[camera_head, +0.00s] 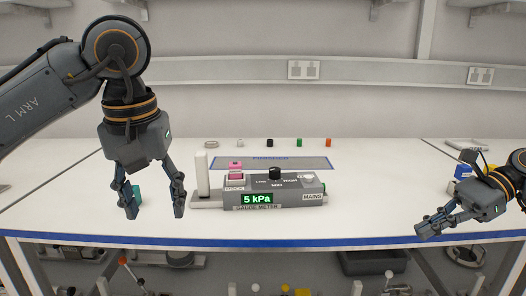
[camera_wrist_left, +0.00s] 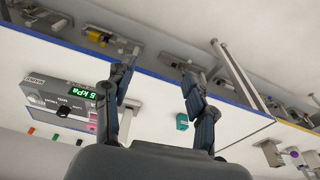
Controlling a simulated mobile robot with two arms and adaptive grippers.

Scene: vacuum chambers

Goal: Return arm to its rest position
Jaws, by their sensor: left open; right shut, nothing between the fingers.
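My left gripper (camera_head: 155,210) hangs from the left arm, fingers pointing down and spread apart. It is open and empty, to the left of the gauge meter. In the left wrist view its two fingers (camera_wrist_left: 156,78) are also apart with nothing held between them. My right gripper (camera_head: 428,231) is at the right near the table's front edge, fingers together and nothing visible in them. The grey gauge meter (camera_head: 290,197) stands on the white table and its green display reads "5 kPa". The meter also shows in the left wrist view (camera_wrist_left: 64,97).
A teal block (camera_head: 137,194) is partly hidden behind the left gripper; it also shows in the left wrist view (camera_wrist_left: 182,122). A grey mat (camera_head: 310,163) and several small coloured pieces lie at the back. The table front between meter and right gripper is clear.

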